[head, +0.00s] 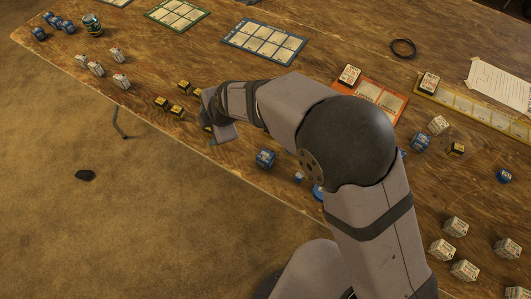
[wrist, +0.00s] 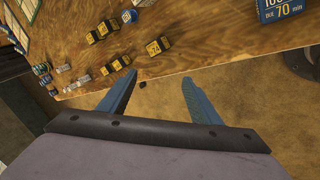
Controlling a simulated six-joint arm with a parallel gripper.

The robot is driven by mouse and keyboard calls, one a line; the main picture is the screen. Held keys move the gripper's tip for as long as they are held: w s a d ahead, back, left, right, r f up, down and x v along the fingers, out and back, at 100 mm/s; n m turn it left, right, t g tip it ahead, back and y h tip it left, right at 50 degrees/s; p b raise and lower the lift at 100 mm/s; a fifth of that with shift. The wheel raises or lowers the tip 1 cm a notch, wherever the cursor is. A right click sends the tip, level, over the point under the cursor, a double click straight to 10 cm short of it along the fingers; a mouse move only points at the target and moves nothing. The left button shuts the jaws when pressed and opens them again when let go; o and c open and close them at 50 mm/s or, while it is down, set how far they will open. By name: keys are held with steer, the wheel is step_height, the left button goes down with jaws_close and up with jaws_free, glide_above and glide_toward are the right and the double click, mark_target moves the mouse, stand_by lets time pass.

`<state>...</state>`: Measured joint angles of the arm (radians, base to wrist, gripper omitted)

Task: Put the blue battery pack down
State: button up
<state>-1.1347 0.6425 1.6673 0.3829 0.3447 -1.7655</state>
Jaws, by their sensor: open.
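My gripper (head: 218,136) is at the table's front edge, beside the black-and-yellow packs in the head view. In the wrist view its two blue fingers (wrist: 160,77) are spread apart with nothing between them. A blue battery pack (head: 265,158) sits on the wooden table to the right of my gripper, apart from it. A blue pack with white print (wrist: 283,10) shows at the upper right of the wrist view, partly cut off. Other blue packs (head: 421,141) stand at the right, so I cannot tell which one the task means.
Black-and-yellow packs (wrist: 153,47) stand close beyond my fingers. White packs (head: 121,81) stand farther left. Green, blue (head: 264,42), orange (head: 391,102) and yellow gridded trays line the back. A black ring (head: 403,48) lies on clear wood. The table edge drops to brown floor (head: 130,220).

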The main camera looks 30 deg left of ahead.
steer(key=w+d+r+n+h+p, duration=0.1)
steer(key=w+d+n+h, duration=0.1)
steer(key=d, duration=0.3)
steer(key=w+d+r+n+g+h, duration=0.1)
steer(key=d+n+h, duration=0.1)
steer(key=d, duration=0.2)
steer(key=w+d+r+n+h+p, duration=0.1)
steer(key=w+d+n+h, duration=0.15)
steer(key=d, duration=0.25)
glide_above(265, 155)
steer(key=shift+y, duration=0.25)
steer(key=f, duration=0.4)
steer(key=shift+a+f, duration=0.15)
steer(key=shift+a, duration=0.05)
steer(key=shift+f+p, duration=0.35)
steer(key=shift+f, duration=1.1)
steer(key=shift+d+f+p, duration=0.15)
steer(key=shift+f+p, duration=0.4)
steer(key=shift+f, duration=0.75)
steer(key=shift+d+f+p, duration=0.15)
steer(key=shift+f+p, duration=0.35)
steer(key=shift+f, duration=0.8)
steer(key=c, duration=1.4)
steer(key=shift+r, duration=0.1)
step_height(265, 155, up, 10)
steer(key=shift+f+b, duration=0.1)
steer(key=shift+b, duration=1.1)
